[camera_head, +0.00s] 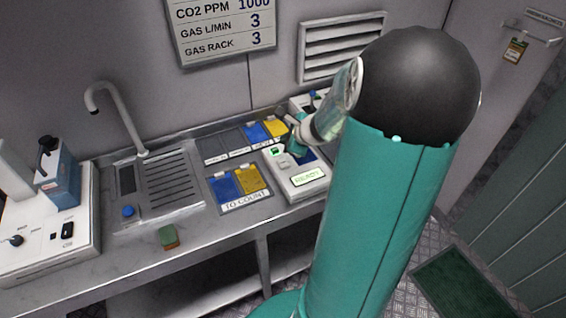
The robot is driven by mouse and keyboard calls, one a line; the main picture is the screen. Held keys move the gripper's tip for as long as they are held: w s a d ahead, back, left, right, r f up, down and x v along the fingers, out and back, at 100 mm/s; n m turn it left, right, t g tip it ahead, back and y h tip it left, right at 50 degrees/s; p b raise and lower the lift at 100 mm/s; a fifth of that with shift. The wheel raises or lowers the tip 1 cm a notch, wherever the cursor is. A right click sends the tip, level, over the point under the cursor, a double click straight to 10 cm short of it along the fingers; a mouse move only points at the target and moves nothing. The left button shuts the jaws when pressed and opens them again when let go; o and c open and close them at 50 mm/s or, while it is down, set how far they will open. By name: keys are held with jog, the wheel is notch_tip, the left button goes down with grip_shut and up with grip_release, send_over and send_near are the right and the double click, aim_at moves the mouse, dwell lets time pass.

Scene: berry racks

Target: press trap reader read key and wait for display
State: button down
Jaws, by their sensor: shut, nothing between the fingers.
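The trap reader (284,182) is a pale box on the counter, right of the cards. Its display (308,177) is lit green and seems to read "READY". A small green-lit spot (275,151) shows at its upper left, with a pale key-like square (284,164) below it. A dark blue patch shows on its right part, partly hidden by my arm. My gripper (295,149) is shut and empty, pointing down over the upper part of the reader. I cannot tell whether its tip touches the reader or which key lies under it.
Blue and yellow cards lie on a "TO COUNT" mat (246,201), with more on a tray (229,154) behind. A sink (160,187), a green sponge (168,237) and a white instrument (50,235) stand left.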

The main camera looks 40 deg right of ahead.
aim_at(286, 165)
jog(key=shift+f, duration=3.3)
jog(key=shift+f, duration=0.1)
jog(key=shift+f, duration=0.3)
jog(key=shift+f, duration=0.5)
jog(key=shift+r, duration=0.95)
jog(key=shift+r, duration=2.5)
